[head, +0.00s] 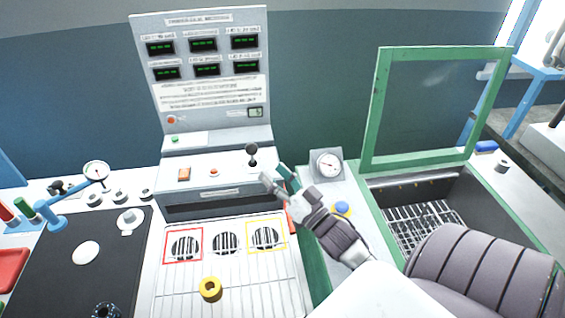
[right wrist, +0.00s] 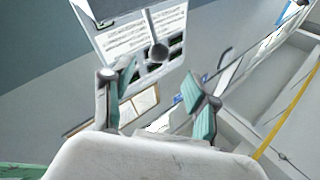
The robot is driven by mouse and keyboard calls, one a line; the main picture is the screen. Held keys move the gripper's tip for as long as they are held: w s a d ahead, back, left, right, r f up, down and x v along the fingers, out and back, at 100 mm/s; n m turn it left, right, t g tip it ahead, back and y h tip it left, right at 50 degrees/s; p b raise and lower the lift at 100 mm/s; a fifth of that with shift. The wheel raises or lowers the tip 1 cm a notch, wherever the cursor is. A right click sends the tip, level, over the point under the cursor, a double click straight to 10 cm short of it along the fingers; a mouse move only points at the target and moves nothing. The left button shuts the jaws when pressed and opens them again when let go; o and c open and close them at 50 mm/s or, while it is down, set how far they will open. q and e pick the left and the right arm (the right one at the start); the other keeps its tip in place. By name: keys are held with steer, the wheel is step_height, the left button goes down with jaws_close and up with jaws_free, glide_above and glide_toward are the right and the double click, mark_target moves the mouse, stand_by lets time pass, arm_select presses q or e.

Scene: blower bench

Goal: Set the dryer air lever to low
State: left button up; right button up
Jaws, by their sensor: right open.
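The dryer air lever (head: 252,150) is a dark ball-topped stick on the sloped front of the grey control console (head: 215,190). It stands roughly upright; I cannot read any low mark beside it. My right gripper (head: 275,178) is open, just right of and slightly below the lever in the head view, apart from it. In the right wrist view the lever's ball (right wrist: 158,52) shows beyond and between the two spread green-padded fingers (right wrist: 164,92), with nothing held. My left gripper is not in view.
A round gauge (head: 328,164) stands to the right. A green-framed lid (head: 430,105) stands open at right.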

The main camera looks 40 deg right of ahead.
steer(key=v, duration=0.2)
steer(key=shift+s+f, duration=0.1)
steer(key=shift+s, duration=0.25)
